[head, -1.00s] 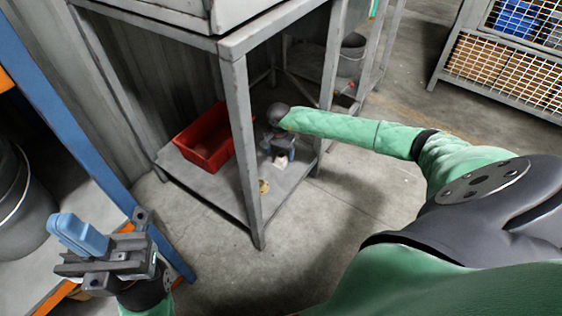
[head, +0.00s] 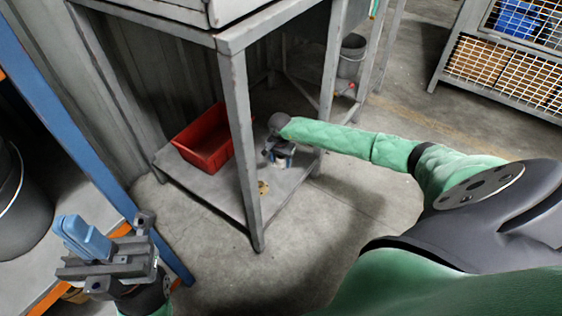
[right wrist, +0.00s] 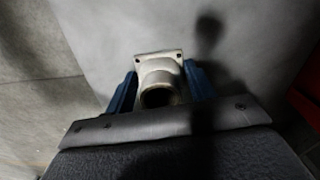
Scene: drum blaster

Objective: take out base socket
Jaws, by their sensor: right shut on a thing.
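The base socket (right wrist: 160,78) is a pale grey-white piece with a square flange and a round, hollow collar. In the right wrist view it sits between the two blue fingers of my right gripper (right wrist: 161,88), which is shut on it. In the head view my right gripper (head: 279,155) is low over the grey shelf, and only a small pale part of the socket shows there. I cannot tell whether the socket touches the shelf. My left gripper (head: 82,238) is at the lower left, away from the shelf, with blue fingers; its opening is unclear.
The lower shelf (head: 220,190) of a grey metal frame holds a red bin (head: 205,145) left of my right gripper and a small yellowish piece (head: 263,187). A frame post (head: 242,150) stands in front. A grey bucket (head: 352,58) is behind. The floor in front is clear.

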